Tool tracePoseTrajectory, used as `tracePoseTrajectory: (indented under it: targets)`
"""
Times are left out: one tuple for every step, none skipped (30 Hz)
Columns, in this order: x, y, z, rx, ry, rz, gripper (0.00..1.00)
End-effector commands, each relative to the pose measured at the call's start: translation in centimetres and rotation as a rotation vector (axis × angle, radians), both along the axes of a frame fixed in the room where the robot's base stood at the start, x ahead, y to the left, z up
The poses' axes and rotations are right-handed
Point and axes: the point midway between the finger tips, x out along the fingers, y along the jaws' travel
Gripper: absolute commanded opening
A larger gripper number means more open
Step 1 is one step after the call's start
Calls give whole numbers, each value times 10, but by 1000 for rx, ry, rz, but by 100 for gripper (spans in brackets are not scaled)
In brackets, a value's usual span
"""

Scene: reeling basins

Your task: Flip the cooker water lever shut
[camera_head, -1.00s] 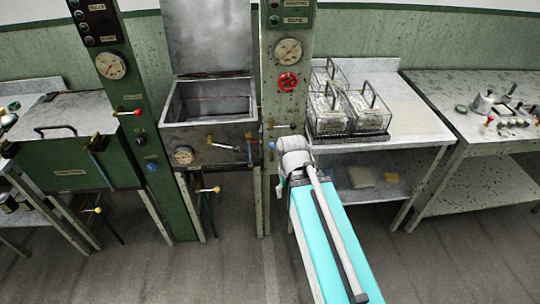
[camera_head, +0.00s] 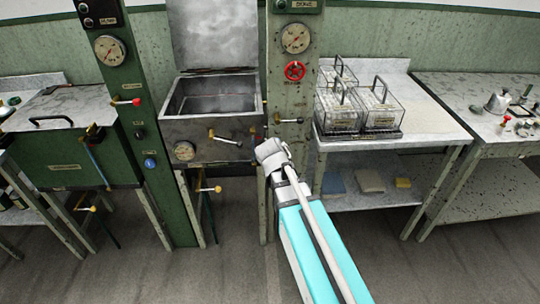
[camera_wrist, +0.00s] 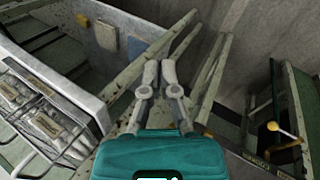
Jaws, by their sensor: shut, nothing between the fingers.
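The cooker (camera_head: 212,128) is the open metal basin with a raised lid, between two green columns. A red-tipped lever (camera_head: 125,101) sticks out sideways from the left column. I cannot read which one is marked for water. My gripper (camera_head: 268,150) is shut and empty, in front of the right column's lower part, just right of the cooker, hiding part of that column. In the wrist view, my gripper (camera_wrist: 160,72) points past the table legs, with no lever between its fingers.
A yellow-knobbed lever (camera_head: 208,189) is under the cooker; a yellow-knobbed lever also shows in the wrist view (camera_wrist: 275,127). Wire baskets (camera_head: 382,107) stand on the right table (camera_head: 425,130). A red handwheel (camera_head: 295,71) is above the dark lever. Floor in front is clear.

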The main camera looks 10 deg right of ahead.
Motion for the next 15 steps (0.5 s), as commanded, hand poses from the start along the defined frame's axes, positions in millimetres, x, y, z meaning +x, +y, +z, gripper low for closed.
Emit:
tracePoseTrajectory:
  targets:
    - [8, 0, -12, -33, -2, 11, 0]
    - [11, 0, -14, -54, -4, 17, 0]
    - [15, 0, -17, -79, -6, 26, 0]
    - [18, 0, -19, -100, -8, 32, 0]
    - [21, 0, -20, -120, -9, 39, 0]
    - [25, 0, -23, -147, -11, 46, 0]
    - [28, 0, -25, -167, -13, 52, 0]
    - [31, 0, -26, -187, -15, 59, 0]
    - [35, 1, -29, -214, -17, 67, 0]
    - [38, 1, -30, -234, -19, 74, 0]
    - [41, 2, -32, -255, -22, 80, 0]
    - [45, 2, -34, -281, -25, 88, 0]
    - [48, 3, -35, -301, -26, 93, 0]
    - [51, 4, -37, -321, -29, 99, 0]
    - [55, 5, -38, -349, -33, 106, 0]
